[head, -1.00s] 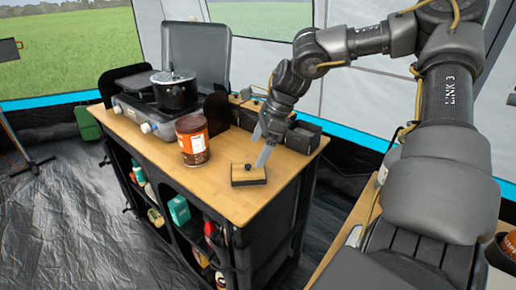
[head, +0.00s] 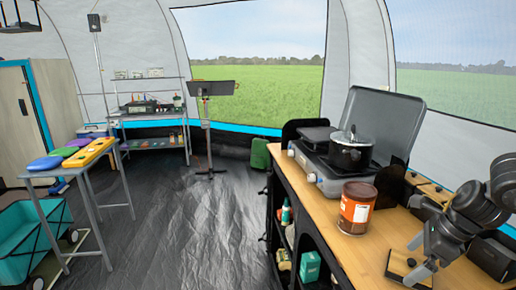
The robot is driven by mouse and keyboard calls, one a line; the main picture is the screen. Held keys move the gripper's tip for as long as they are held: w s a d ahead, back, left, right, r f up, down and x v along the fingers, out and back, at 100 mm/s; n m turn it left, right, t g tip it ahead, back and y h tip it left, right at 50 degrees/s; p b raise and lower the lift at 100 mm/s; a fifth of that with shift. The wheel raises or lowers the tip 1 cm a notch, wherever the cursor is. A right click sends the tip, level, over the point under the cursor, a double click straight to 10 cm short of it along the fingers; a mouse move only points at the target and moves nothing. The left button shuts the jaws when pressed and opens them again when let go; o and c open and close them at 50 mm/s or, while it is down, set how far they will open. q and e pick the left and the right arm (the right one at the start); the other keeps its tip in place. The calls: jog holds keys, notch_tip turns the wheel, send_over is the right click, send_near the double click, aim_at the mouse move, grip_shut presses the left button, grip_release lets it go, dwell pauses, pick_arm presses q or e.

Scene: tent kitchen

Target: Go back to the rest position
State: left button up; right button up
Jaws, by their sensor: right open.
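My right gripper (head: 413,262) is at the right edge of the head view, over the wooden counter (head: 350,258). Its two fingers are apart and nothing shows held between them. My left gripper is not in view.
A brown jar (head: 356,208) stands on the counter, left of my right gripper. Behind it are a stove (head: 315,172) and a pot (head: 349,156). A table (head: 90,160) with coloured items and a teal wagon (head: 30,240) stand at left. Dark floor between is clear.

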dwell(0.3)
